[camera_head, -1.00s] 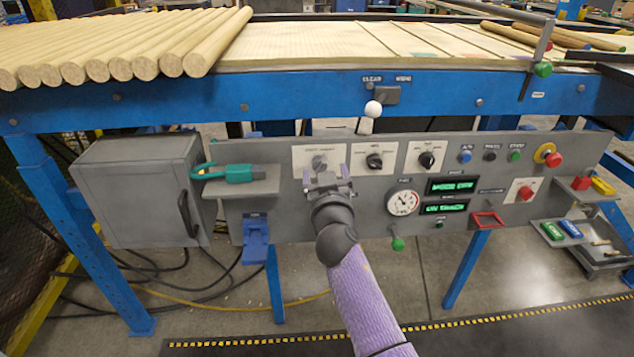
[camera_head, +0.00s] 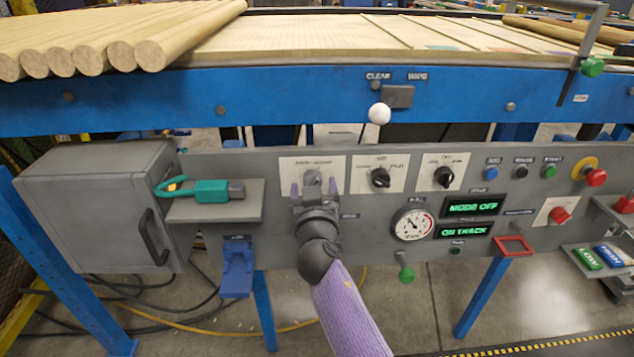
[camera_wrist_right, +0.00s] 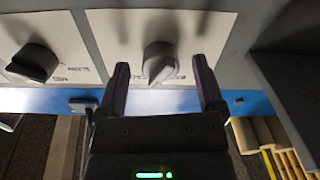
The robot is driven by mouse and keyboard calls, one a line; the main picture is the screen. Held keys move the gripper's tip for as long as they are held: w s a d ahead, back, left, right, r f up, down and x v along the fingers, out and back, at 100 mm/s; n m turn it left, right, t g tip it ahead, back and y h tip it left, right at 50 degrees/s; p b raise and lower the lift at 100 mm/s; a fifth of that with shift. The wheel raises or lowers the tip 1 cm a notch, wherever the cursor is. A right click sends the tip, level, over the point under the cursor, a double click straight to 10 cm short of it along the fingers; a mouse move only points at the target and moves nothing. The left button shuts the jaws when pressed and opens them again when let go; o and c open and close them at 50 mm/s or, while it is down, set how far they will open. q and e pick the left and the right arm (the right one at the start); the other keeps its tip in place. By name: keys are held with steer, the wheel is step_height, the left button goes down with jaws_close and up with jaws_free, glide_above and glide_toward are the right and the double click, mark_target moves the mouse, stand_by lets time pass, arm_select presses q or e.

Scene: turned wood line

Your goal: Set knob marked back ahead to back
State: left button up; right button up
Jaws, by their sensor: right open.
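The grey knob (camera_head: 312,178) sits on the leftmost white plate (camera_head: 333,165) of the control panel, under small lettering too blurred to read surely. It also shows in the right wrist view (camera_wrist_right: 159,60), with its pointed end toward the bottom of that picture. My right gripper (camera_head: 314,188) is in front of this knob. In the right wrist view my right gripper (camera_wrist_right: 161,72) is open, with one dark finger on each side of the knob and gaps showing between. Whether the fingers reach to the knob's depth is unclear. My left gripper is not in view.
Two black knobs (camera_head: 380,178) (camera_head: 444,177) are to the right on their own plates. A shelf with a green tool (camera_head: 212,190) is close on the left, beside a grey box (camera_head: 95,205). A white-tipped lever (camera_head: 379,114) stands above. Displays read MODE OFF (camera_head: 473,207) and ON TRACK.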

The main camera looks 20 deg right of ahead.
steer(key=shift+c, duration=0.7)
steer(key=shift+s, duration=0.1)
steer(key=c, duration=0.5)
jaws_close()
arm_select(q)
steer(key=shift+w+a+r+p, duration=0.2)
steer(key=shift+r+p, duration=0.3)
steer(key=shift+p, duration=0.05)
arm_select(e)
steer(key=shift+r+n, duration=0.1)
steer(key=shift+n, duration=5.8)
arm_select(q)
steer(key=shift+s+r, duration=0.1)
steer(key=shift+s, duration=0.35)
